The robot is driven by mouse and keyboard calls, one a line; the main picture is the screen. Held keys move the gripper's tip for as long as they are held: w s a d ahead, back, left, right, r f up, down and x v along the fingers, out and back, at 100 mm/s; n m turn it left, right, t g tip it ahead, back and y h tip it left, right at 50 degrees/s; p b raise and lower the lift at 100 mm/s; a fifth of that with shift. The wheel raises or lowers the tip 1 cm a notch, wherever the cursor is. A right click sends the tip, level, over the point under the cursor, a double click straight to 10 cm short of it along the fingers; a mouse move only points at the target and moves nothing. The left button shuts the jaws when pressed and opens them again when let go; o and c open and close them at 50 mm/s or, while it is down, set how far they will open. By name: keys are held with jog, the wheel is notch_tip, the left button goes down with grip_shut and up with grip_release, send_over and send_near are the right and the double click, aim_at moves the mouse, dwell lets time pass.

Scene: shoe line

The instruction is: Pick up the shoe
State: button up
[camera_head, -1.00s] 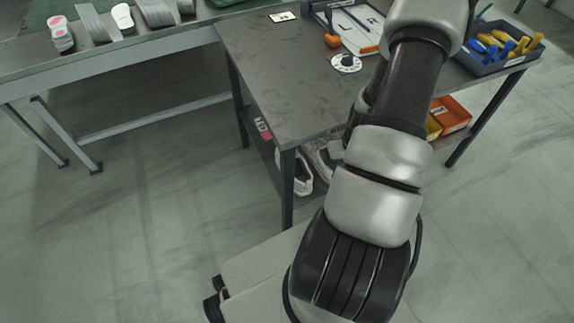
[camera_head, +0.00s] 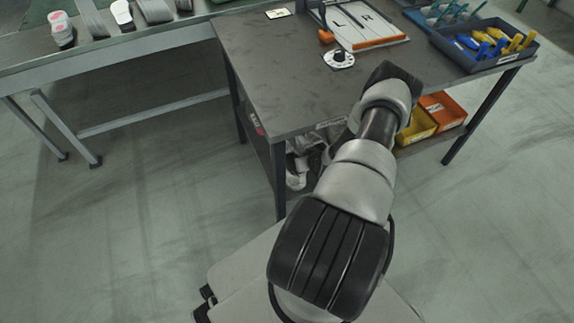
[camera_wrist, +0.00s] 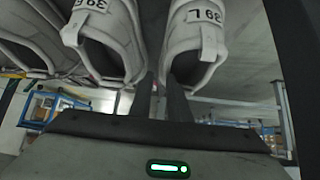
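Pale shoes (camera_head: 296,170) sit on the lower shelf under the workbench, partly hidden by the tabletop and my arm. In the wrist view, two light grey shoes appear upside down at the top: one left of centre (camera_wrist: 100,22) and one right of centre (camera_wrist: 203,45). Both have white number labels and dark openings. Part of a third shoe (camera_wrist: 28,30) shows at the far left. My gripper (camera_wrist: 162,85) points toward the gap between the two labelled shoes. Its dark fingers are slightly apart with a narrow gap, and I see nothing held. Its fingertips merge with the dark background.
The workbench (camera_head: 262,85) stands above the shoes; its dark front leg (camera_head: 279,185) is close to them. Yellow (camera_head: 416,127) and orange (camera_head: 441,111) bins share the lower shelf at right. A tool tray (camera_head: 480,50) is on top. The floor at left is clear.

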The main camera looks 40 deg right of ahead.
aim_at(287, 158)
jog(key=b+x, duration=0.3)
jog(key=x, duration=0.6)
jog(key=shift+a, duration=0.1)
jog(key=shift+c, duration=0.3)
jog(key=shift+r, duration=0.1)
grip_shut()
